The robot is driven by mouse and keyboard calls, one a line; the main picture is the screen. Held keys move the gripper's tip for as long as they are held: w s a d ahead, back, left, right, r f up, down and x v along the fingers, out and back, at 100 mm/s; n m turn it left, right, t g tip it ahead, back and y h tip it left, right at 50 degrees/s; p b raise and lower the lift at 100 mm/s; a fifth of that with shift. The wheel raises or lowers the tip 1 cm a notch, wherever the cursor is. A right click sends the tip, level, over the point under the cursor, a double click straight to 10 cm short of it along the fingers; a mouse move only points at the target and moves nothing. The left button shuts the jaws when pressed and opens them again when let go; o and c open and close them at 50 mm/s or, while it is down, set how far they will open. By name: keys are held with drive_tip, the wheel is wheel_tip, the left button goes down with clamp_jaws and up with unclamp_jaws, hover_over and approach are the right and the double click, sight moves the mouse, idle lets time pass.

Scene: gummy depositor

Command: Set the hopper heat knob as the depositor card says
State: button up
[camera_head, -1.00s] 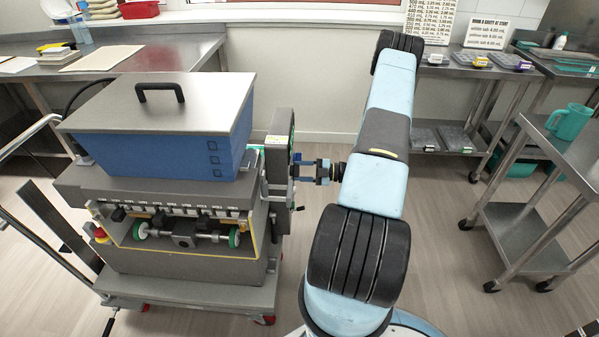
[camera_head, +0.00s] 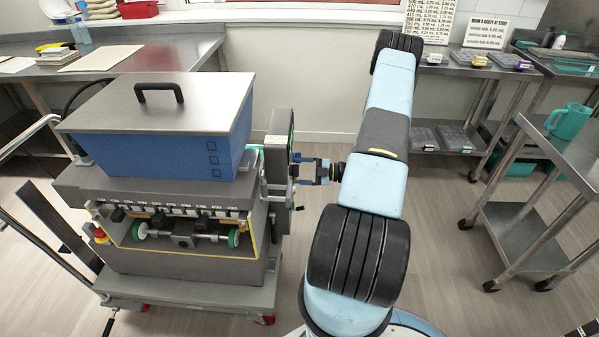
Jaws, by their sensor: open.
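The depositor (camera_head: 170,190) stands at the left on a wheeled base, with a blue hopper (camera_head: 150,137) under a grey lid (camera_head: 165,100). A narrow control panel (camera_head: 278,165) is on its right side, seen almost edge-on, so its dials cannot be read. My gripper (camera_head: 297,171) is at the panel's right face, pointing left, with its jaws open and its fingertips close to the panel. I cannot tell whether they touch or surround a knob. The hopper heat knob is not clearly visible. Two printed sheets, (camera_head: 431,18) and (camera_head: 487,32), are at the back right; their small text is hard to read.
A steel bench (camera_head: 120,62) is behind the depositor. A back table (camera_head: 470,68) holds small trays. The floor (camera_head: 450,260) between my arm and the cart is clear.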

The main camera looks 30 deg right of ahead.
drive_tip(key=v, duration=1.3)
drive_tip(key=shift+s+d, duration=0.3)
drive_tip(key=shift+f, duration=0.1)
